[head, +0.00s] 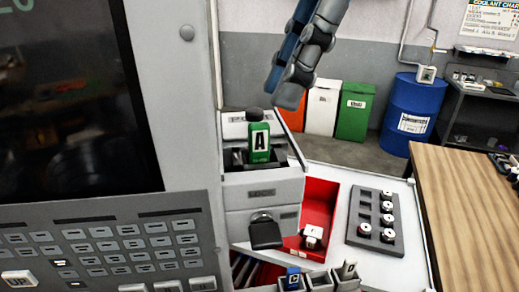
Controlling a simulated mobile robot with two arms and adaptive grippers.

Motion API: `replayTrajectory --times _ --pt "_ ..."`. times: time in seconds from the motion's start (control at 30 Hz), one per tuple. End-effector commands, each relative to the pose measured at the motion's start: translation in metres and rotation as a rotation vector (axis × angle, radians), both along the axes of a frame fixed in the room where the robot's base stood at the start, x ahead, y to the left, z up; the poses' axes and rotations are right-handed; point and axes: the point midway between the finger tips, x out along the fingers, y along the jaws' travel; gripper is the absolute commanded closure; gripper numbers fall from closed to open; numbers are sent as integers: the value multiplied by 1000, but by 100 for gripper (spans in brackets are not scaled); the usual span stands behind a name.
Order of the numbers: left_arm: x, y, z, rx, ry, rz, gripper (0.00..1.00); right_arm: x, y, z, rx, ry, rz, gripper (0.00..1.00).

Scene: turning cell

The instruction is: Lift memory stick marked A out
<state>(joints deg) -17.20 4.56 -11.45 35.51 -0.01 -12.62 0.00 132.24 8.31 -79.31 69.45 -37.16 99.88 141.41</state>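The memory stick marked A (260,158) is green with a white label and a dark rounded top. It stands upright in the grey holder (235,185), whose front reads LOCK, with a black knob or lever (265,231) below. The stick's lower end is hidden in the holder. My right gripper (284,95) comes down from the top, above and slightly right of the stick in the picture, and does not appear to hold it. Its fingers are seen edge-on, so its opening does not show. My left gripper is out of view.
A control panel with keys (110,250) fills the left. Right of the holder are a red tray (318,195) with a small white block, and a grey rack (375,235) of several round pieces. A stick marked C (293,280) stands at the bottom. A wooden table (470,220) is right.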

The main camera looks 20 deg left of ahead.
Motion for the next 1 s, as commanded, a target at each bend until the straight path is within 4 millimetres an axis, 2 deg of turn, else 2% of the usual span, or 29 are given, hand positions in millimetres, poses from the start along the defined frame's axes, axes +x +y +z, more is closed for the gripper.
replayTrajectory --times 0.23,0.5,0.77,0.9,1.0 --pt "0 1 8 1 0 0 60 -7 9 -14 -2 1 2 77" --pt "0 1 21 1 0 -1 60 -17 24 -45 0 0 1 77" --pt "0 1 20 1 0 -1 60 -17 26 -49 2 0 0 77" --pt "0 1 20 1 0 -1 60 -17 26 -49 2 0 0 100" --pt "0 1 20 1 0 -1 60 -17 26 -49 2 0 0 100"
